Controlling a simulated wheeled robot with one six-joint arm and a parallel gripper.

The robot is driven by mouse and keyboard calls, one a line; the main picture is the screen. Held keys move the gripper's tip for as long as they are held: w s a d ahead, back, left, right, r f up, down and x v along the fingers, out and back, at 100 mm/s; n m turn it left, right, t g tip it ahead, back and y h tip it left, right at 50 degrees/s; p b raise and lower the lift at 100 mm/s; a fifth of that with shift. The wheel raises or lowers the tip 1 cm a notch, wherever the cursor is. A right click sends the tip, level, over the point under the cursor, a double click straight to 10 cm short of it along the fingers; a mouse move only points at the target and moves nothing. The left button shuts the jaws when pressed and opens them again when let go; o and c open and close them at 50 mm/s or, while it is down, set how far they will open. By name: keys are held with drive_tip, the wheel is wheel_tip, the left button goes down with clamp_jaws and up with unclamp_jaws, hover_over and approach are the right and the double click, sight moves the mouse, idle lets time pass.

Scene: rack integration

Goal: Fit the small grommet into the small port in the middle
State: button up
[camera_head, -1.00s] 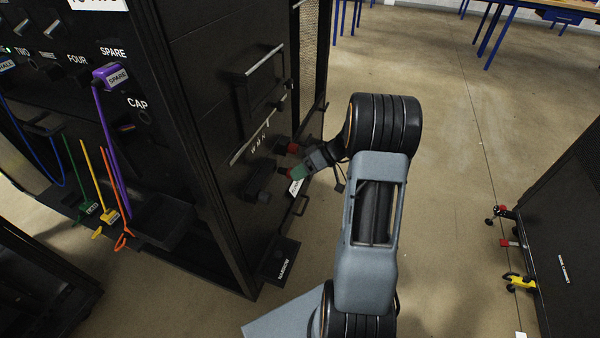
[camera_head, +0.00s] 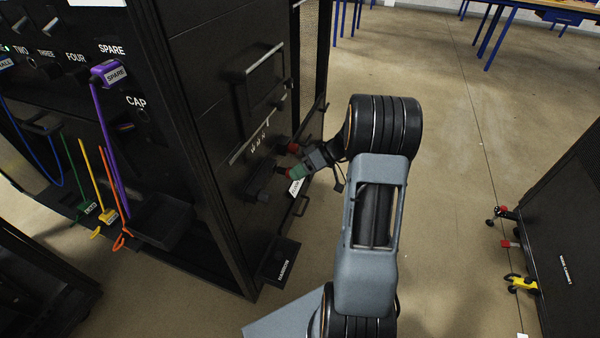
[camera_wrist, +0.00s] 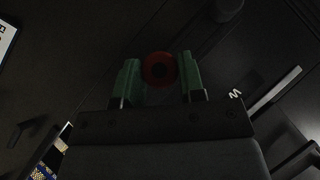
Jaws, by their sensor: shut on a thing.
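My gripper (camera_head: 292,172) is at the side panel of the black rack, its green fingers pointing left at the panel. In the wrist view the two green fingers (camera_wrist: 160,78) are shut on a red ring-shaped grommet (camera_wrist: 159,69) with a dark centre. The grommet shows as a small red spot at the fingertips in the head view (camera_head: 287,172). The panel behind it is very dark. I cannot make out the small middle port, or whether the grommet touches the panel.
A dark block (camera_head: 260,180) juts from the panel left of my gripper, and a red part (camera_head: 293,148) sits just above. A tray labelled NARROW (camera_head: 281,262) is below. Panel handles stand out nearby. Open floor (camera_head: 450,130) lies to the right, before another dark cabinet (camera_head: 570,250).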

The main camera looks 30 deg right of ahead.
sight(288, 168)
drive_tip(key=shift+w+a+b, duration=0.6)
drive_tip(key=shift+w+a, duration=0.65)
drive_tip(key=shift+w, duration=0.15)
drive_tip(key=o, duration=1)
drive_tip(key=p+v, duration=0.2)
drive_tip(key=v, duration=1.1)
drive_tip(key=shift+s+d+r, duration=0.1)
drive_tip(key=shift+d+r, duration=0.15)
drive_tip(key=shift+d, duration=0.05)
